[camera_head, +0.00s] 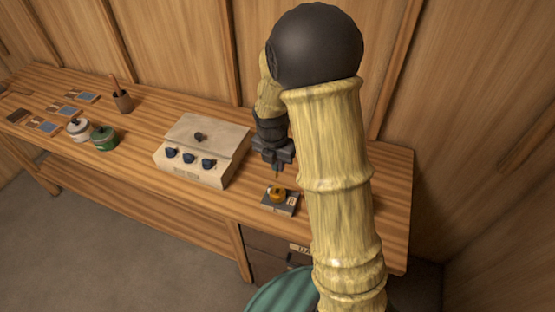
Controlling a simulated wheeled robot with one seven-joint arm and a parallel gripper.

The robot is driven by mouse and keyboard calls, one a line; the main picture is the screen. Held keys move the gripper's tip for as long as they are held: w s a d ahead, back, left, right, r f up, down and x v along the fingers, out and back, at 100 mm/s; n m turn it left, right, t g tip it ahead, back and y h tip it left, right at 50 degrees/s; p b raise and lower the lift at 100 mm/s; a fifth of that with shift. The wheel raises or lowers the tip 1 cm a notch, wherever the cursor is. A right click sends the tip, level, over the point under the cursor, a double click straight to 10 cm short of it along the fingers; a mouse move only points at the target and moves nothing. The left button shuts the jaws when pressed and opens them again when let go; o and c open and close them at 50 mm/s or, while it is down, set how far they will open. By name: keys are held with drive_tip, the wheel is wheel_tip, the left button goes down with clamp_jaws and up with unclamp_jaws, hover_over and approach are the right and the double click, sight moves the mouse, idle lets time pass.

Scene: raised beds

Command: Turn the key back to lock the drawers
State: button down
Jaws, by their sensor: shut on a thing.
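My gripper (277,168) points down over the right part of the wooden bench, shut on what looks like the thin key, which is mostly hidden by the fingers. I cannot tell how far the key is turned. The drawers (270,243) sit under the bench, with a pale label on the front. My arm hides their right part, and I cannot make out whether any drawer stands open.
A beige box (206,146) with several dark knobs stands left of my gripper. Further left are a green pot (104,139), a white pot (78,129), a brown cup (123,102) and several small trays. A green round thing (278,291) stands before the drawers. The wooden wall is close behind.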

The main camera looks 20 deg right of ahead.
drive_tip(key=shift+w+r+p, duration=0.45)
drive_tip(key=shift+w+p, duration=0.05)
drive_tip(key=shift+p, duration=0.65)
drive_tip(key=shift+w+f+m+p, duration=0.25)
drive_tip(key=shift+w+m+p, duration=0.35)
drive_tip(key=shift+w+p, duration=1.5)
drive_tip(key=shift+w+f+m+p, duration=0.2)
drive_tip(key=shift+w+m+p, duration=0.4)
drive_tip(key=shift+p, duration=2.9)
drive_tip(key=shift+a, duration=0.1)
